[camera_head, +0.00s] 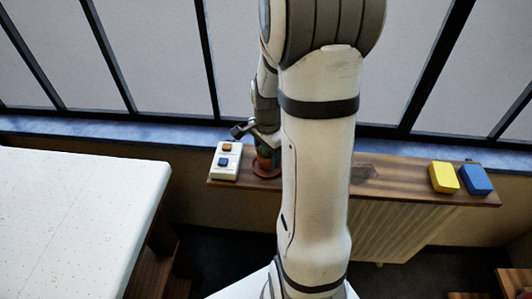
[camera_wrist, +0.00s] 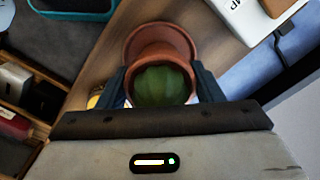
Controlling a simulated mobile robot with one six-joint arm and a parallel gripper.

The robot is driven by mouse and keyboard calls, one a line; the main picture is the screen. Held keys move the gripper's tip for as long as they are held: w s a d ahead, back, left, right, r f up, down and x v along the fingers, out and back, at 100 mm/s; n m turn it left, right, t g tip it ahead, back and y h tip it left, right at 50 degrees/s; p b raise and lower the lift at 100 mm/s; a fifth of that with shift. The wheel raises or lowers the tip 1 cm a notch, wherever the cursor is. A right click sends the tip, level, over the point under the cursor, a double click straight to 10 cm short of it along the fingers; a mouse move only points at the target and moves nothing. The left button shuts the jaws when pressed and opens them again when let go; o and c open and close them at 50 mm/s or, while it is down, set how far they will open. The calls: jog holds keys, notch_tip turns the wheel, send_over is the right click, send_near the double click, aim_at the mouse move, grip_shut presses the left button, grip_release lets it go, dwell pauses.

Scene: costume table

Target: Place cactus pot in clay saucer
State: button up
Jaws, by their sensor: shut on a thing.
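The cactus pot (camera_wrist: 162,52) is a terracotta pot with a round green cactus in it. In the wrist view it sits between the two fingers of my gripper (camera_wrist: 160,88), which is shut on it. The clay saucer (camera_wrist: 152,30) shows as a reddish-brown round rim just beyond the pot, partly hidden by it. In the head view the saucer (camera_head: 267,172) rests on the wooden shelf, with the cactus pot (camera_head: 264,160) at or just above it. I cannot tell whether the pot touches the saucer. My arm covers part of this area.
A white box with orange and blue buttons (camera_head: 226,161) stands just left of the saucer. Yellow (camera_head: 443,177) and blue (camera_head: 476,180) blocks lie at the shelf's right end. A window runs behind the shelf (camera_head: 400,186). A white table (camera_head: 75,215) is at left.

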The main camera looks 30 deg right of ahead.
jog(key=shift+f, duration=0.2)
jog(key=o, duration=1.1)
notch_tip(320, 180, up, 12)
jog(key=shift+f, duration=0.1)
jog(key=s+a+r+n+t, duration=0.1)
jog(key=s+a+n, duration=0.3)
jog(key=n, duration=0.1)
jog(key=s+a+r+n, duration=0.1)
jog(key=s+a+n, duration=0.3)
jog(key=n, duration=0.1)
jog(key=s+a+r+n+t, duration=0.1)
jog(key=s+a+n, duration=0.3)
jog(key=n, duration=0.1)
jog(key=shift+s+a+n+t, duration=0.2)
jog(key=shift+n+t, duration=0.1)
jog(key=shift+n, duration=0.1)
